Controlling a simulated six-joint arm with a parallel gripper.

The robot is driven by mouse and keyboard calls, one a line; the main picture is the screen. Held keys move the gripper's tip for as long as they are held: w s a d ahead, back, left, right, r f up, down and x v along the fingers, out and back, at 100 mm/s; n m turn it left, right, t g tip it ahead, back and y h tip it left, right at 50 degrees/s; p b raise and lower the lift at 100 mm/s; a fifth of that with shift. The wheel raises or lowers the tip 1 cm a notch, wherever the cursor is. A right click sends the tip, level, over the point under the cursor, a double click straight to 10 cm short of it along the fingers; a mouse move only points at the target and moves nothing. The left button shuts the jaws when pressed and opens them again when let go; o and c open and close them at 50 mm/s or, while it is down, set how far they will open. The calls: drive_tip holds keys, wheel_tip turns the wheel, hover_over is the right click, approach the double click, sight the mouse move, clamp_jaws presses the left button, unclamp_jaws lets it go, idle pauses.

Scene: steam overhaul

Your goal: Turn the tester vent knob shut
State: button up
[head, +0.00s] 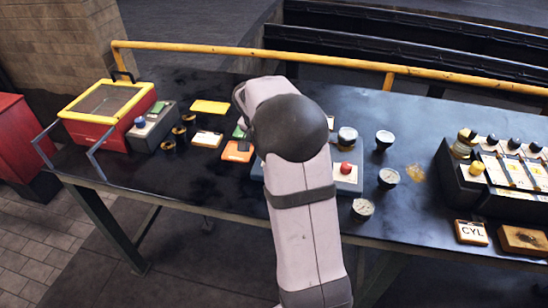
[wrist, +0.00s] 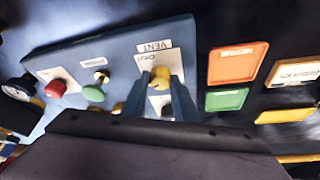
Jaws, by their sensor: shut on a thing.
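The tester is a blue-grey box (wrist: 70,57), seen tilted in the wrist view. Its yellow vent knob (wrist: 161,74) sits below a white label reading VENT (wrist: 154,46). My gripper (wrist: 160,82) has a finger on each side of the knob and is shut on it. The knob's lower part and its exact turn angle are hard to make out between the fingers.
On the tester are a red button (wrist: 55,88) and a green button (wrist: 93,93). Orange (wrist: 237,63) and green (wrist: 226,99) plates lie beside it. Loose gauges (head: 388,177) stand to the right. A yellow rail (head: 300,59) runs behind the table.

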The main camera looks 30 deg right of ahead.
drive_tip(key=m+g, duration=0.1)
drive_tip(key=m, duration=0.3)
drive_tip(key=shift+w+m+g+b, duration=0.2)
drive_tip(key=shift+m+g+b, duration=0.15)
drive_tip(key=shift+m+g, duration=0.05)
idle(0.4)
drive_tip(key=o, duration=1.1)
drive_tip(key=shift+c, duration=0.2)
drive_tip(key=v, duration=0.7)
drive_tip(key=shift+a+r+b, duration=0.2)
drive_tip(key=shift+b, duration=0.25)
